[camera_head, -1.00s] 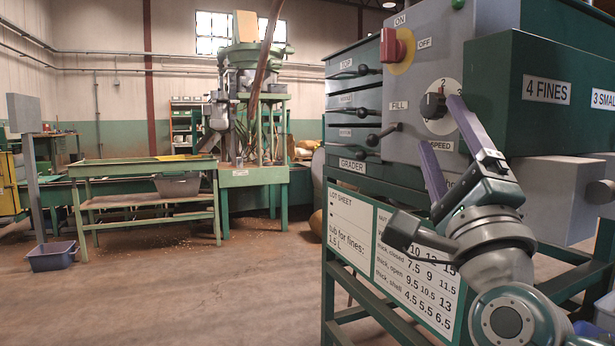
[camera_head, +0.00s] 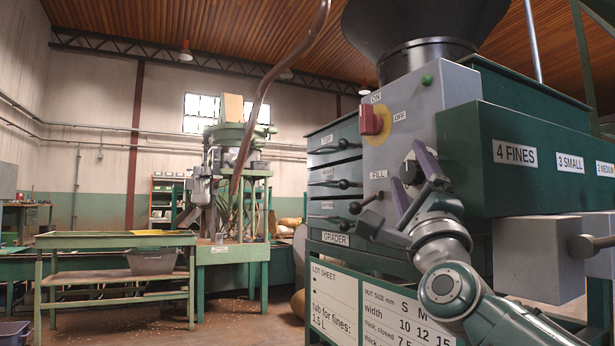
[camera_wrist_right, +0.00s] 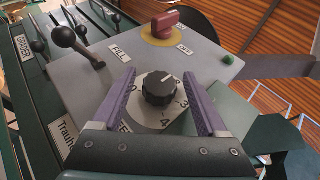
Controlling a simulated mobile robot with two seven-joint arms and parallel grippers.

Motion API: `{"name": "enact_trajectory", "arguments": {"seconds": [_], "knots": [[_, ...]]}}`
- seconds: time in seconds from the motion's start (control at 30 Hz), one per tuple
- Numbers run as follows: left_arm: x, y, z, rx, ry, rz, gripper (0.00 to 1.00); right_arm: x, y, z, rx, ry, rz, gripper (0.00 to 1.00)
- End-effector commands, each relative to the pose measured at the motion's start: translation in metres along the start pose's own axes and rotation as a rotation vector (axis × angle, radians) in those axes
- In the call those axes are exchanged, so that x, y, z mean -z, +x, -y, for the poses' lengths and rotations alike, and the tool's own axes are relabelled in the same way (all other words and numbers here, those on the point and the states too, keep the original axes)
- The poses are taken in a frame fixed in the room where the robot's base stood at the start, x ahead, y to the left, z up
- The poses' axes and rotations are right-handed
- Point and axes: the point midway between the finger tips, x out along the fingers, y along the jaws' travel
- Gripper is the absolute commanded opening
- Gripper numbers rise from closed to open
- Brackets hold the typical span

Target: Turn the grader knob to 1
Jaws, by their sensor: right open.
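The grader knob (camera_head: 410,172) is a black round knob on a white numbered dial on the grey front panel, partly hidden by my gripper in the head view. In the wrist view the knob (camera_wrist_right: 159,89) shows between the two purple fingers, with the dial (camera_wrist_right: 150,117) around it. The digits 3 and 4 are readable on the dial; which number the knob points to I cannot tell. My right gripper (camera_head: 405,164) is open, one finger on each side of the knob, with a gap visible on both sides. My left gripper is out of view.
A red switch (camera_head: 372,120) on a yellow disc sits above the dial, with a green button (camera_head: 427,80) nearby. A black-knobbed FILL lever (camera_head: 364,203) sticks out at lower left. The green FINES box (camera_head: 515,155) juts out close on the right.

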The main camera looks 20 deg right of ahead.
Motion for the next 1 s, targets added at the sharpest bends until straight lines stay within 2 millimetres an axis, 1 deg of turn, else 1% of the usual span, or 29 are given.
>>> {"name": "enact_trajectory", "arguments": {"seconds": [0.2, 0.87, 1.0], "knots": [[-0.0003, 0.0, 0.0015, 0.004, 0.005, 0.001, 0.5, 0.0001, 0.0001, 0.0, 0.0, 0.0, 0.0, 0.75], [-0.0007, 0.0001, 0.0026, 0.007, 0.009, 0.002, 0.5, -0.0001, -0.0003, 0.0, 0.0, 0.0, 0.0, 0.0], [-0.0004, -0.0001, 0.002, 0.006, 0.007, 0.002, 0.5, -0.0002, -0.0002, 0.0001, 0.0, 0.0, 0.0, 0.0]]}}
